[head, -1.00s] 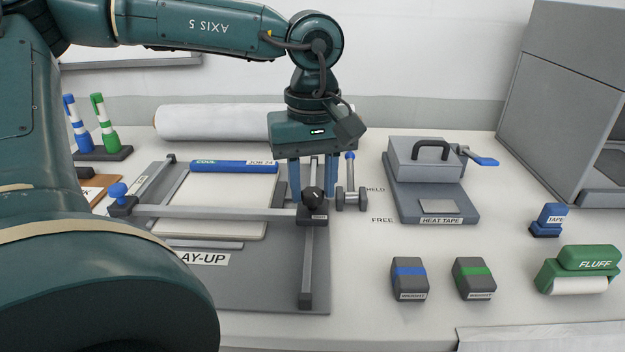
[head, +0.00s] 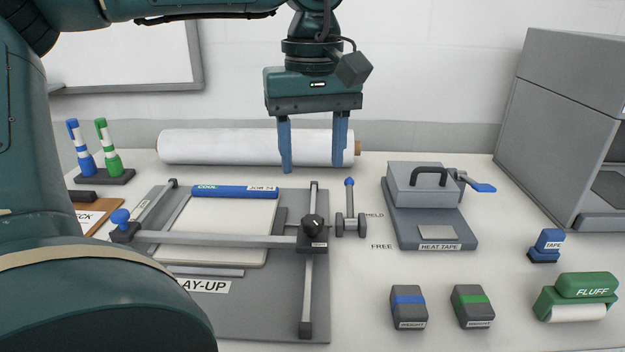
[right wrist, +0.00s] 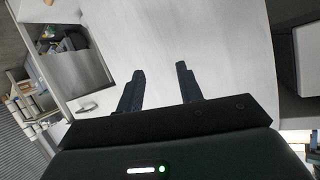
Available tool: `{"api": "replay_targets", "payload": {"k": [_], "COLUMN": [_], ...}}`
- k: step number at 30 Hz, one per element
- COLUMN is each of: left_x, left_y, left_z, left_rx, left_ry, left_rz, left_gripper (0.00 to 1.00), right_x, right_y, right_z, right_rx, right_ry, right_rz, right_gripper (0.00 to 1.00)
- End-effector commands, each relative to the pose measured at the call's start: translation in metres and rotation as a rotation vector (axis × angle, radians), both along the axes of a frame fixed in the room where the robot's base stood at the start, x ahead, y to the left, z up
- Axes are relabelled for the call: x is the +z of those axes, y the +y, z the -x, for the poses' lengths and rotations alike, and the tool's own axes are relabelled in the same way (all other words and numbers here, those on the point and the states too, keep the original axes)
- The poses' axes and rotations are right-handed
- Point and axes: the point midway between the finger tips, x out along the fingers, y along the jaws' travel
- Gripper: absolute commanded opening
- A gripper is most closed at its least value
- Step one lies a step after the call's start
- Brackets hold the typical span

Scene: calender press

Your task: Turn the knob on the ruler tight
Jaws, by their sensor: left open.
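The ruler (head: 215,240) is a grey bar lying across the lay-up board (head: 270,305). Its black knob (head: 313,226) sits on a dark block at the ruler's right end, with a white pointer line on top. A blue knob (head: 120,217) stands at the left end. My left gripper (head: 313,168) is open and empty, with its blue fingers pointing down. It hangs above and behind the black knob, clear of it, in front of the white roll. My right gripper (right wrist: 160,85) shows only in the right wrist view, fingers apart and empty over a pale surface.
A blue-handled lever (head: 350,205) stands just right of the knob, by the HELD and FREE labels. The heat tape unit (head: 430,215), two weights (head: 408,305) and the green FLUFF roller (head: 580,295) are further right. A white roll (head: 225,147) lies behind.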

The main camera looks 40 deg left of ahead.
Motion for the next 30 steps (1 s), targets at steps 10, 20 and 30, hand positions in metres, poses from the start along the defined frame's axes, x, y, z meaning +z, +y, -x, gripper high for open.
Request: {"api": "replay_targets", "payload": {"k": [10, 20, 30], "left_x": [0.035, 0.035, 0.05], "left_y": [0.0, 0.0, 0.0], "left_z": [0.0, 0.0, 0.0], "left_rx": [-0.001, -0.001, -0.001], "left_ry": [0.001, 0.0, -0.001], "left_rz": [0.001, 0.001, 0.001], "left_gripper": [0.52, 0.52, 0.52], "right_x": [-0.004, -0.005, 0.012], "right_y": [0.005, 0.004, 0.002], "right_z": [0.0, -0.001, -0.002], "right_rx": [0.011, 0.008, 0.005], "right_ry": [0.029, 0.027, 0.021], "right_rz": [-0.003, -0.003, 0.005], "right_gripper": [0.36, 0.36, 0.36]}}
